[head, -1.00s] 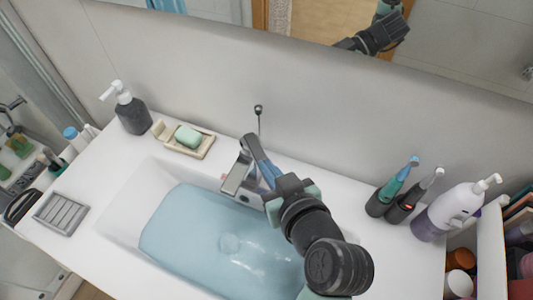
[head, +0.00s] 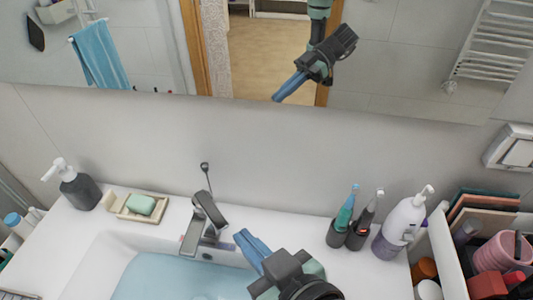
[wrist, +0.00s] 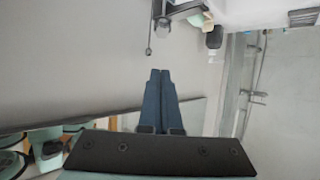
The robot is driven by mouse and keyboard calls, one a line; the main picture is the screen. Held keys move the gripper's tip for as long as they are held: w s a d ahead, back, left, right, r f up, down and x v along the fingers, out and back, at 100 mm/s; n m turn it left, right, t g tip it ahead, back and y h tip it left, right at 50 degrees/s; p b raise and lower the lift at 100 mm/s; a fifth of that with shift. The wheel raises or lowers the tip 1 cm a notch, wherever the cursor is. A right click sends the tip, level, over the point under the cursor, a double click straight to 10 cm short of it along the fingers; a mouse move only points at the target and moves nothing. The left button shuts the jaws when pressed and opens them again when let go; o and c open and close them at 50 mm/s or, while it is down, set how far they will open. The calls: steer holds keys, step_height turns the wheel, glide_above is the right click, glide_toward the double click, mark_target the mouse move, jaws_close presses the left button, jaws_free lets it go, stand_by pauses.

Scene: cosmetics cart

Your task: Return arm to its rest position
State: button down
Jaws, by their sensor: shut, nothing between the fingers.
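My gripper (head: 247,238) is in the lower middle of the head view, over the sink edge just right of the faucet (head: 205,222). Its blue fingers are together with nothing between them, and they point up and left. In the wrist view the fingers (wrist: 161,75) also lie side by side, closed. My arm reaches in from the bottom of the head view. The gripper's reflection shows in the mirror (head: 400,80) above.
The sink (head: 150,275) is filled with blue water. A green soap (head: 141,204) on a dish and a dark dispenser (head: 82,192) stand left. Two electric toothbrushes (head: 342,222) (head: 362,225) and a white-purple bottle (head: 400,230) stand right, beside a cart of cosmetics (head: 450,260).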

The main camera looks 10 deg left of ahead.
steer(key=w+d+r+m+t+h, duration=0.2)
steer(key=w+r+t, duration=0.3)
steer(key=r, duration=0.7)
steer(key=w+d+r+m+t+h, duration=0.25)
steer(key=w+r+t, duration=0.2)
steer(key=r, duration=0.65)
steer(key=s+r+m+t+h, duration=0.2)
steer(key=s+r+t, duration=0.1)
steer(key=r, duration=0.6)
steer(key=s+d+r+m+t+h, duration=0.1)
steer(key=s+r+t, duration=0.3)
steer(key=r, duration=0.6)
steer(key=shift+s+d+m+t+h, duration=0.15)
steer(key=shift+m+t+h, duration=0.3)
steer(key=shift+t+h, duration=0.15)
